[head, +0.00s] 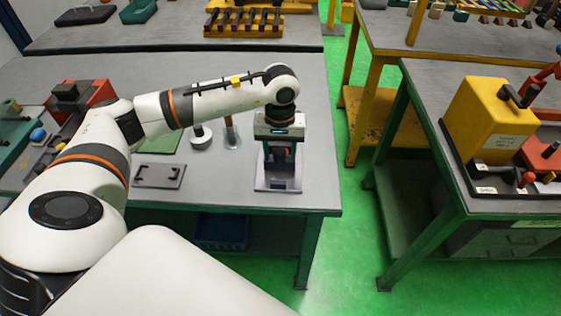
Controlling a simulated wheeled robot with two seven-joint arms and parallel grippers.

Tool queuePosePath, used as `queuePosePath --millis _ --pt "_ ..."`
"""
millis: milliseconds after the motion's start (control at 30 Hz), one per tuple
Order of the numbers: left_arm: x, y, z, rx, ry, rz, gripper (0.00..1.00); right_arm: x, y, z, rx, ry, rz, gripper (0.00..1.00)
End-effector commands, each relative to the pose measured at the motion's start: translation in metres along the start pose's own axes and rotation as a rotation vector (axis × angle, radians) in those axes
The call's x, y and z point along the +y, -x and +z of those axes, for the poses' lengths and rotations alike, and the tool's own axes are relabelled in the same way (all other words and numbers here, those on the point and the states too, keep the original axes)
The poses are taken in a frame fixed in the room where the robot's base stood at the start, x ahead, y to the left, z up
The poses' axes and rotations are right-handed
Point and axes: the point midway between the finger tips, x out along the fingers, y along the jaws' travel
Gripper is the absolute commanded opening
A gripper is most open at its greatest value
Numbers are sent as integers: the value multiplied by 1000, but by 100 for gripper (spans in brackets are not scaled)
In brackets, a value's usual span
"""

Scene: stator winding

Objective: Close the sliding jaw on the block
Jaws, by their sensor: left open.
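My left arm reaches from the left over the grey table. My left gripper (279,147) points down at the table's right end and is open. It is right over a small grey fixture (278,185) on a flat base plate. The gripper hides most of the fixture, so I cannot tell the sliding jaw and the block apart or whether they touch. My right gripper does not show.

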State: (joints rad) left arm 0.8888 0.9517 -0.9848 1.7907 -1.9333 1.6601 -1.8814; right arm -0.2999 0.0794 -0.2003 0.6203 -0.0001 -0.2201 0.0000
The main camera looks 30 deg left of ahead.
Motion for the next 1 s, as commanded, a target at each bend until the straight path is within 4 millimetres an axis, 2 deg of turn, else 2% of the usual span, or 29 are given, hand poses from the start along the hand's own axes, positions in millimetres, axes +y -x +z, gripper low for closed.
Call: queuePosePath --millis 600,1000 --pt "-1 54 1 -6 0 -5 49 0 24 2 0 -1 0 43" --pt "-1 56 1 -6 0 -6 49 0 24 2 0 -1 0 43"
